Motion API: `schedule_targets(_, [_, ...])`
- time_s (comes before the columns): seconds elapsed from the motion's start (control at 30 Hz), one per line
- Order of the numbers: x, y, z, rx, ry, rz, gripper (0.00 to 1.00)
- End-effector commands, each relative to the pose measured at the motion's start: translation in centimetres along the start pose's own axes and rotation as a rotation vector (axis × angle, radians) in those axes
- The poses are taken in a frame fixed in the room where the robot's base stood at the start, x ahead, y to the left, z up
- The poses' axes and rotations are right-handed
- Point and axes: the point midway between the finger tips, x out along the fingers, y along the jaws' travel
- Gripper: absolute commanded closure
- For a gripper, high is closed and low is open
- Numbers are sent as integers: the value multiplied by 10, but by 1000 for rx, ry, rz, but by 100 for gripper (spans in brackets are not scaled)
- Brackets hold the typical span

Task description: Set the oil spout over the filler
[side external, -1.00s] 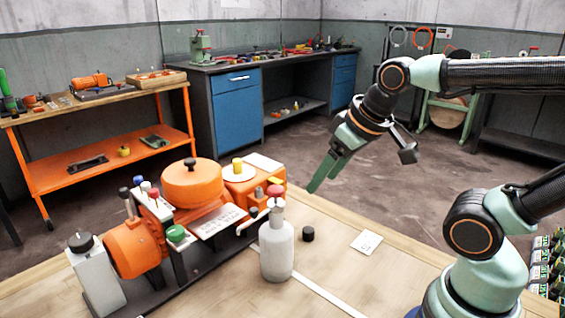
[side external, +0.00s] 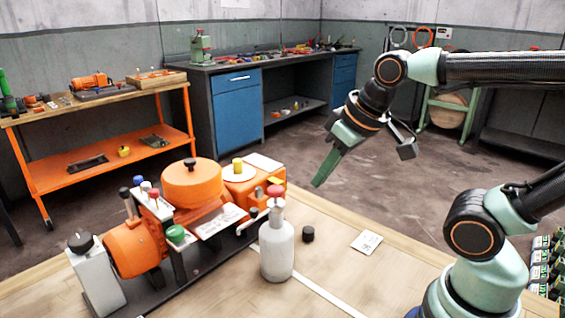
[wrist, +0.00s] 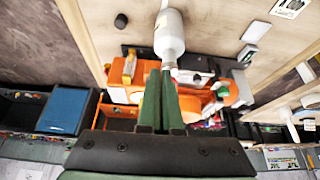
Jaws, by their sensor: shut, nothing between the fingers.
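The white oil bottle (side external: 277,250) stands upright on the wooden bench beside the orange machine (side external: 192,187). Its thin pale spout (side external: 256,219) slants from the neck down to the left, with its tip close to the machine's near edge. I cannot tell which part is the filler, or whether the spout tip is over it. My gripper (side external: 317,184) is shut and empty, raised above and behind the bottle, apart from it. In the wrist view the green fingers (wrist: 160,75) point toward the bottle (wrist: 169,35) and hide part of the machine.
A small black cap (side external: 308,234) and a white card (side external: 366,242) lie on the bench right of the bottle. A yellow knob (side external: 238,165) sticks up from the machine. The bench (side external: 335,265) in front of the card is clear.

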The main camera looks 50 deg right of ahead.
Motion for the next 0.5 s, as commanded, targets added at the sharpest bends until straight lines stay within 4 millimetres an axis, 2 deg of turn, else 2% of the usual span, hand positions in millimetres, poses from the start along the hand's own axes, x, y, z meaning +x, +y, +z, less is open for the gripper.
schedule_targets(0.1, [-13, -26, -4, -69, -32, -40, 100])
schedule_targets(0.23, [-27, -49, -5, -130, -69, -73, 100])
schedule_targets(0.37, [-36, -61, -4, -166, -91, -90, 100])
schedule_targets(0.5, [-38, -64, -4, -172, -96, -93, 100])
